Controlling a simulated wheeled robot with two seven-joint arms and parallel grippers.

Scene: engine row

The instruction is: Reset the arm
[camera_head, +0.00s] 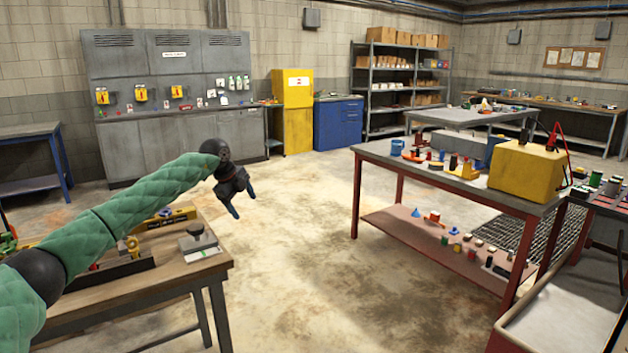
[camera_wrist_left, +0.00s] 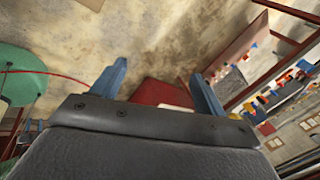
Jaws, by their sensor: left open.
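My left arm, in a green quilted sleeve, reaches in from the left in the head view. My left gripper (camera_head: 243,203) hangs at its end above open floor, just past the right end of the wooden table (camera_head: 170,291). Its two blue fingers are apart with nothing between them. In the left wrist view the same open fingers (camera_wrist_left: 160,88) show against the floor and a red surface beyond. My right gripper is not in view.
The wooden table at left holds a yellow level (camera_head: 172,217) and a grey device (camera_head: 198,241). A red-framed workbench (camera_head: 440,178) with a yellow box (camera_head: 527,168) stands at right. Bare concrete floor (camera_head: 300,240) lies between them. Grey cabinets (camera_head: 165,128) line the back wall.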

